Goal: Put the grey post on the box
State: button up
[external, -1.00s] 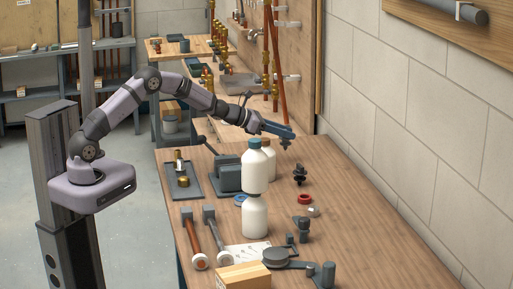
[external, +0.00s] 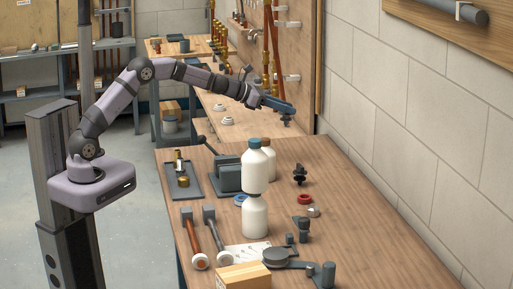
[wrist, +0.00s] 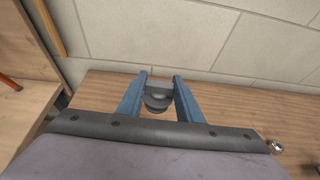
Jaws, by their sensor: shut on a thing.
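My gripper (external: 277,105) is up over the far end of the workbench, well above its top. It is shut on a small dark grey piece, which looks like the grey post (external: 286,120); the piece hangs below the fingertips. In the wrist view the grey post (wrist: 157,100) shows as a rounded grey part between the blue fingers of my gripper (wrist: 160,88); its lower end is hidden. The cardboard box (external: 243,277) sits at the near end of the bench, far from my gripper, cut off by the bottom edge of the picture.
The right side of the bench (external: 370,225) is clear.

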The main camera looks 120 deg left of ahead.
notch_tip(320, 180, up, 14)
jog(key=w+d+f+m+t+h+p, duration=0.15)
jog(key=w+d+m+h, duration=0.3)
jog(key=w+d, duration=1)
jog(key=w+d+m+t+h+p, duration=0.15)
jog(key=w+d+m+h, duration=0.3)
jog(key=w+d, duration=1)
jog(key=m+g+h, duration=0.3)
jog(key=m+h, duration=0.5)
jog(key=h, duration=0.2)
send_over(240, 264)
notch_tip(240, 264, down, 9)
jog(key=shift+f+p, duration=1.25)
jog(key=shift+f, duration=4.1)
jog(key=shift+f+b, duration=0.3)
